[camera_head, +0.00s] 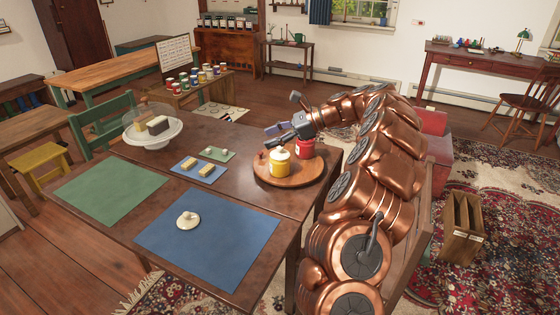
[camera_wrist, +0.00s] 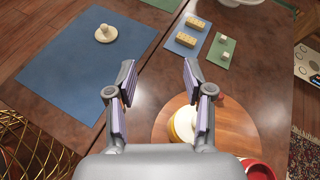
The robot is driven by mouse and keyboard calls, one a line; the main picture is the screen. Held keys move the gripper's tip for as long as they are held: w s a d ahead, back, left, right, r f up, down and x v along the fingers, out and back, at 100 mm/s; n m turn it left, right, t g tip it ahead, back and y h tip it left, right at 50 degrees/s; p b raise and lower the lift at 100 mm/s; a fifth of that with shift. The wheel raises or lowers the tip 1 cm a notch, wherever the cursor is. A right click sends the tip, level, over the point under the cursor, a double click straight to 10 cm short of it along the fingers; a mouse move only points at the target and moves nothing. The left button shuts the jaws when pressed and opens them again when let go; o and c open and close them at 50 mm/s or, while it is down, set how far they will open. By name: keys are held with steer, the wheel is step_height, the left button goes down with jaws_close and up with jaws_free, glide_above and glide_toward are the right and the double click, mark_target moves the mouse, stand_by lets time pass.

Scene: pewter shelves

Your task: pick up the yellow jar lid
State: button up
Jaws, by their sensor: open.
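The yellow jar (camera_head: 279,164) stands on a round wooden board (camera_head: 300,178), with a cream lid (camera_head: 280,152) on top. It shows in the wrist view (camera_wrist: 174,132), partly hidden behind my right finger. A red jar (camera_head: 306,150) stands beside it; my gripper partly covers it in the head view. Another cream, knobbed, lid-like piece (camera_head: 188,220) lies on the blue mat (camera_head: 225,252), and shows at the upper left of the wrist view (camera_wrist: 106,34). My gripper (camera_head: 273,134) is open and empty, above and beyond the jars in the head view.
A green mat (camera_head: 110,188) lies at the left. Small blue (camera_head: 183,170) and green (camera_head: 207,155) mats hold yellowish blocks and small pale pieces. A white stand (camera_head: 152,138) with a clear cover stands behind. The table between mats and board is bare.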

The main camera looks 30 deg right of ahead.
mark_target(280, 147)
steer(key=d+f+m+t+h+b, duration=0.15)
steer(key=d+f+m, duration=0.3)
steer(key=d, duration=0.55)
steer(key=shift+n+t, duration=0.25)
steer(key=shift+t, duration=0.1)
steer(key=shift+f+x, duration=0.1)
steer(key=shift+x, duration=1.75)
steer(key=shift+f+x, duration=0.15)
steer(key=shift+x, duration=1.75)
steer(key=shift+s, duration=0.15)
jaws_close()
